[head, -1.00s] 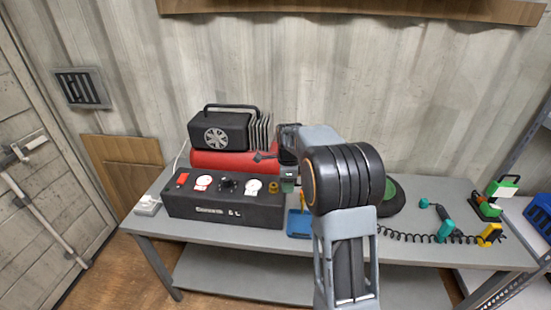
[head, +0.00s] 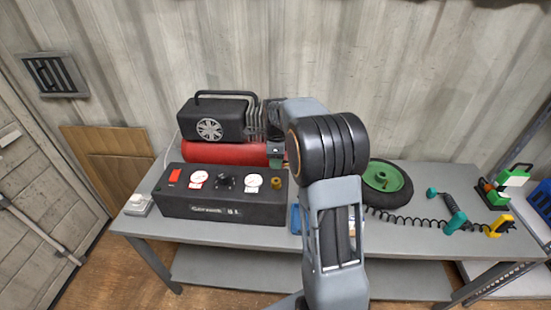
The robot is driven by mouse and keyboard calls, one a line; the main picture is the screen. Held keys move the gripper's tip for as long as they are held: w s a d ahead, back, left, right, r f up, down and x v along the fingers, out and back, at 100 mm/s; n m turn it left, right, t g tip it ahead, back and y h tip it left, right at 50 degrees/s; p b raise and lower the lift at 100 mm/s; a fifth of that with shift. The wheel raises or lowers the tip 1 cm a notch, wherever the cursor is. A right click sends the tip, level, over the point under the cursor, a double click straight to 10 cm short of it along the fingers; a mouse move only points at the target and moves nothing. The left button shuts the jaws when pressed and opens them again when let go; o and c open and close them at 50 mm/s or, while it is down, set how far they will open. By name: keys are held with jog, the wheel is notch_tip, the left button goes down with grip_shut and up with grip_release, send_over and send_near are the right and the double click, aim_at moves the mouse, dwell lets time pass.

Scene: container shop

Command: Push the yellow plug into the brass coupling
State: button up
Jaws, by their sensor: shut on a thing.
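The brass coupling (head: 277,183) stands upright on the right end of the top of the black panel box (head: 225,210). My gripper (head: 277,162) points down just above and behind the coupling in the picture, close to it. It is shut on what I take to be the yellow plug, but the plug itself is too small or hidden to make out. A gap between plug and coupling cannot be judged. My forearm and wrist hide the area right of the box.
A red compressor tank (head: 210,151) with a black motor stands behind the box. A blue item (head: 295,219) is partly hidden beside it. A green-hubbed wheel (head: 384,176), coiled hose (head: 410,222) and yellow block (head: 499,226) lie right. The bench front is clear.

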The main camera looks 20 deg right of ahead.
aim_at(276, 181)
jog(key=shift+f, duration=0.15)
jog(key=shift+a+f+b, duration=0.1)
jog(key=shift+f+b, duration=2.1)
jog(key=shift+f, duration=0.5)
dwell(0.4)
jog(key=shift+f, duration=0.65)
dwell(0.4)
jog(key=o, duration=1)
jog(key=shift+c, duration=0.2)
notch_tip(276, 181, up, 14)
jog(key=shift+f+b, duration=0.1)
jog(key=shift+b, duration=0.3)
